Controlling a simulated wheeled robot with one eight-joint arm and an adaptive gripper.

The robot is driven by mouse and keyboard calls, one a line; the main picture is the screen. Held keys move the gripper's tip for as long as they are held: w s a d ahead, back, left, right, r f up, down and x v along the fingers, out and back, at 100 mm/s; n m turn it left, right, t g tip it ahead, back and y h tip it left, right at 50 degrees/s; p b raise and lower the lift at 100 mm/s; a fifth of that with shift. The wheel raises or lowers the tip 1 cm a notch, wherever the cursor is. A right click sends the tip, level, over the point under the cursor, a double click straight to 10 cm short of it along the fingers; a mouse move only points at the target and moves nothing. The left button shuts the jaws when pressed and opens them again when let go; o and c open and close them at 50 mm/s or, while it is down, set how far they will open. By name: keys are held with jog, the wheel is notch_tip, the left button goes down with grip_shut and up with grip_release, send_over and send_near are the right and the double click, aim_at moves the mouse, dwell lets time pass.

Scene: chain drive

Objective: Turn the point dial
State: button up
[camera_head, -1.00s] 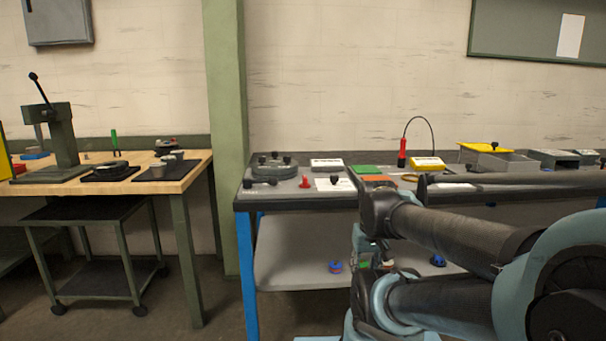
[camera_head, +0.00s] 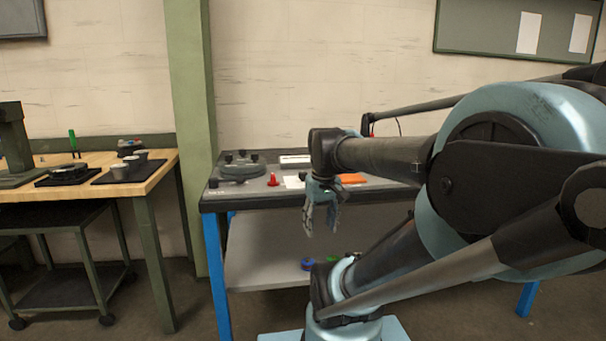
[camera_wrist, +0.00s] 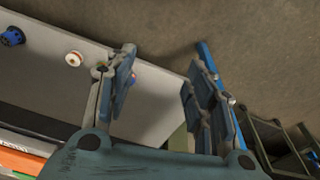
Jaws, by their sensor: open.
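No part is clearly readable as the point dial. A round grey fixture with black knobs (camera_head: 242,168) sits at the left end of the grey bench (camera_head: 250,198), with a small black lever knob (camera_head: 228,182) in front of it and a red knob (camera_head: 272,180) to its right. My gripper (camera_head: 322,226) hangs pointing down at the bench's front edge, right of these parts and apart from them. In the wrist view its two fingers (camera_wrist: 163,78) are spread with nothing held between them.
The bench's lower shelf (camera_wrist: 60,85) carries a blue part (camera_wrist: 12,37) and a white-and-red spool (camera_wrist: 73,58). An orange block (camera_head: 352,179) lies on the benchtop behind my arm.

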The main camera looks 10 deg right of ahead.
jog(key=w+r+n+g, duration=0.1)
jog(key=w+r+n, duration=0.3)
jog(key=w+r, duration=1.1)
notch_tip(320, 180, up, 9)
jog(key=n, duration=0.3)
send_over(303, 172)
jog(key=shift+g, duration=0.4)
jog(key=f, duration=1.7)
jog(key=shift+s+f, duration=0.2)
jog(key=shift+f, duration=0.1)
jog(key=c, duration=1.1)
